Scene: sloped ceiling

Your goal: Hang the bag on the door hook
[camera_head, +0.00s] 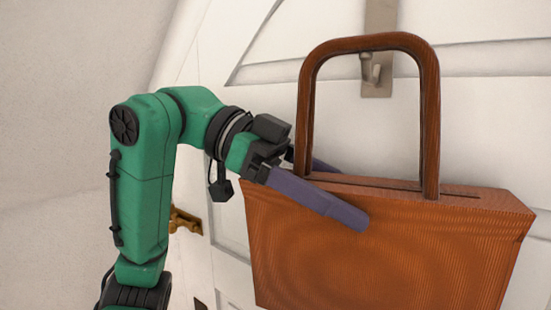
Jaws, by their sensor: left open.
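The brown bag (375,250) is upright and slightly tilted in front of the door, with its stiff arched handle (430,120) standing up. The metal door hook (372,70) shows through the handle loop, just below the top of the arch. I cannot tell whether the handle touches or rests on it. My left gripper (350,197) is open at the bag's upper left edge, with one purple finger across the front and the other partly hidden behind the top edge. The bag's bottom is cut off by the frame. My right gripper is not in view.
The white panelled door (480,110) fills the background behind the bag. A brass door handle (184,220) sticks out at the lower left, just right of my left arm. A pale sloped wall (60,90) lies to the left, with clear space before it.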

